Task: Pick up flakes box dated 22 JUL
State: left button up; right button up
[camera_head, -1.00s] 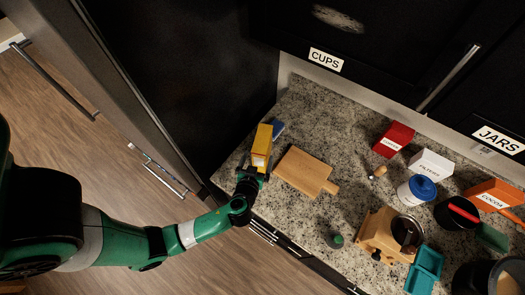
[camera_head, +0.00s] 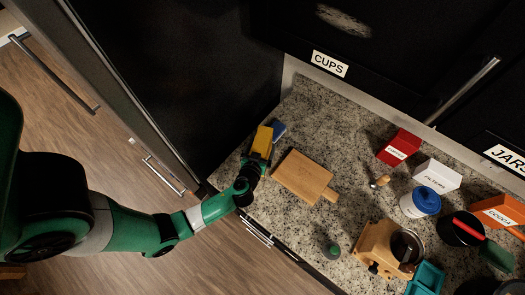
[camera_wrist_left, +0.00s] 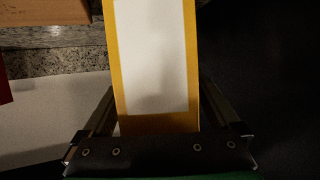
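A yellow box (camera_head: 262,141) stands at the left end of the granite counter. My left gripper (camera_head: 254,163) is at the near side of this box. In the left wrist view the yellow box (camera_wrist_left: 158,123) has a large white panel and lies between the two fingers of the left gripper (camera_wrist_left: 160,112). Whether the fingers press on its sides cannot be told. No date or word can be read on it. My right gripper is not in view.
A blue item (camera_head: 278,129) is just behind the yellow box. A wooden board (camera_head: 303,175) lies to its right. Further right are a red box (camera_head: 400,145), a white box (camera_head: 438,175), a blue-lidded jar (camera_head: 420,202) and a wooden grinder (camera_head: 378,245). The dark cabinet is close at left.

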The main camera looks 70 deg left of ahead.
pick_arm(q)
grip_shut()
jog(key=shift+r, duration=0.1)
dwell(0.3)
